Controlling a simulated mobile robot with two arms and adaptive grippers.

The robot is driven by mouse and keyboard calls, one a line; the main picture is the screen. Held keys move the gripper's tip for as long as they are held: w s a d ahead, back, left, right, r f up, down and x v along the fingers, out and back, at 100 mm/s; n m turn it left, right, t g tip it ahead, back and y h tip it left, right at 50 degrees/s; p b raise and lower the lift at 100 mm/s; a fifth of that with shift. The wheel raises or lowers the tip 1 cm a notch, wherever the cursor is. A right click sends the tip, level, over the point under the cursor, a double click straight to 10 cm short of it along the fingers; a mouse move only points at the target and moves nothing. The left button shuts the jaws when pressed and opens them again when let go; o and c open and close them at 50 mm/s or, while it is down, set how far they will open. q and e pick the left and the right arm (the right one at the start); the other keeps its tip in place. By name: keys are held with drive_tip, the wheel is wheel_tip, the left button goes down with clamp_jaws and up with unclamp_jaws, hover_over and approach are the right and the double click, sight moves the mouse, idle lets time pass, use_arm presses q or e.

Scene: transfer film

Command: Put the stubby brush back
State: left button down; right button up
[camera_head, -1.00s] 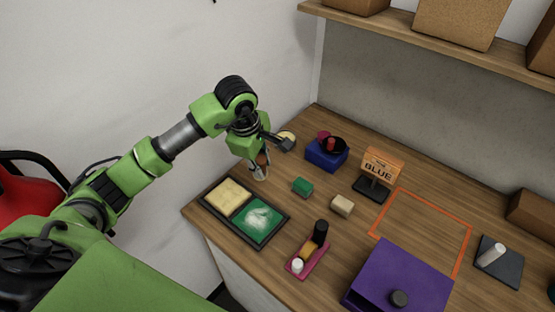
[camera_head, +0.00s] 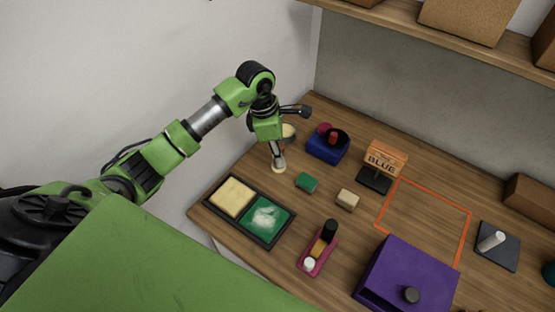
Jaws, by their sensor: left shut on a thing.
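My left gripper (camera_head: 277,155) is shut on a small upright thing, which I take to be the stubby brush (camera_head: 279,169); only its pale lower end shows clearly below the fingers. It is over the back left part of the desk, and I cannot tell whether its lower end touches the wood. A pale round piece (camera_head: 288,132) lies just behind the gripper, partly covered by it. My right gripper is not in view.
A black tray (camera_head: 274,240) has yellow and green pads. The orange outlined area (camera_head: 425,222) is empty.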

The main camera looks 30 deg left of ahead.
use_arm(q)
drive_tip(key=w+a+f+b, duration=0.1)
drive_tip(key=f, duration=0.1)
drive_tip(key=w+f+b, duration=0.1)
drive_tip(key=f+b, duration=0.1)
drive_tip(key=f, duration=0.1)
drive_tip(key=w+a+f+b, duration=0.1)
drive_tip(key=f+b, duration=0.1)
drive_tip(key=f, duration=0.1)
drive_tip(key=shift+w+a+f, duration=0.2)
drive_tip(key=shift+w+a, duration=0.1)
drive_tip(key=shift+f+b, duration=0.25)
drive_tip(key=shift+b, duration=0.05)
